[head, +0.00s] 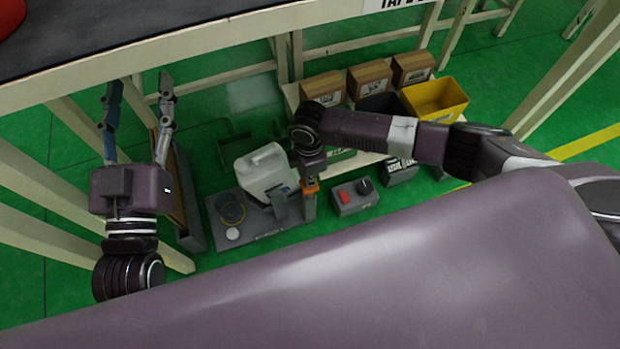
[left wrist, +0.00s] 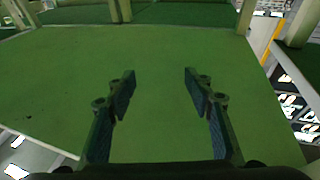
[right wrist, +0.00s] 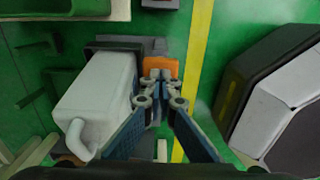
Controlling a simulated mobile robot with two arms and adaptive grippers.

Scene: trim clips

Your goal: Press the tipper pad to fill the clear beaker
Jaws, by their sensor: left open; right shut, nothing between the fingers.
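A white jug (head: 262,172) sits in a dark cradle on a grey base plate (head: 262,231) on the floor; it also shows in the right wrist view (right wrist: 98,98). The orange tipper pad (head: 310,186) tops a grey post right of the jug. What looks like the clear beaker (head: 230,208) stands on the plate left of the jug; its contents are too small to tell. My right gripper (right wrist: 160,76) is shut and empty, its tips at the orange pad (right wrist: 171,66); I cannot tell whether they touch it. My left gripper (head: 139,84) is open and empty, far left.
A grey box with a red button (head: 345,196) and black knob stands right of the pad. Cardboard boxes (head: 370,79) and a yellow bin (head: 436,97) sit on a low shelf behind. A dark-topped table (head: 150,28) and its legs bound the left side.

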